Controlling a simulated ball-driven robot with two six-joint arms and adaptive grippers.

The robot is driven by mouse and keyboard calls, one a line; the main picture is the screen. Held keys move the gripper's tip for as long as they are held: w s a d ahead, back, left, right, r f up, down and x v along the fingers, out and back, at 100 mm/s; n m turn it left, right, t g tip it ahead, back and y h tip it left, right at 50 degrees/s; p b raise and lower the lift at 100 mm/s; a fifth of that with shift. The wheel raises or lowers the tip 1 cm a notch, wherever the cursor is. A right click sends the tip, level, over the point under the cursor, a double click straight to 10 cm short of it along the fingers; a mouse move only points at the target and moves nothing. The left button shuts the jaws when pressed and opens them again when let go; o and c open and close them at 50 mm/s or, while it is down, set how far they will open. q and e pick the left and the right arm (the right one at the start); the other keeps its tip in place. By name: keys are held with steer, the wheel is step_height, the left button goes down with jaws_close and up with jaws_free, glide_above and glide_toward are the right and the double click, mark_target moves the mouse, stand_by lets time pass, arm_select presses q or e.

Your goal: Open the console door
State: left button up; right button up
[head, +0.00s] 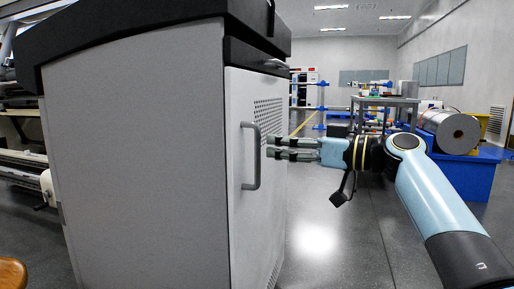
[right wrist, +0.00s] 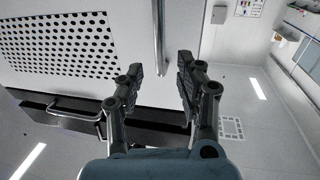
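The console (head: 140,140) is a grey cabinet with a black top, standing in the left half of the head view. Its pale door (head: 268,195) is on the right-hand face and looks closed. A grey upright bar handle (head: 250,155) is on the door; it also shows in the right wrist view (right wrist: 158,35). My right gripper (head: 270,147) points left at the handle, just right of it. In the right wrist view its two fingers (right wrist: 160,70) are spread, with the handle seen ahead between them. I cannot tell whether they touch it. My left gripper is out of view.
A perforated vent panel (right wrist: 65,45) is beside the handle. Behind my right arm stand a worktable (head: 385,100) and a large grey roll (head: 450,130) on a blue base. Floor (head: 330,240) is clear right of the console. A brown rounded object (head: 12,273) is at lower left.

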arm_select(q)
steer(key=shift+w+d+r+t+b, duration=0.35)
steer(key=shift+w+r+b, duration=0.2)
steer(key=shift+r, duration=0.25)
arm_select(e)
steer(key=shift+x, duration=3.1)
steer(key=shift+f, duration=0.1)
jaws_close()
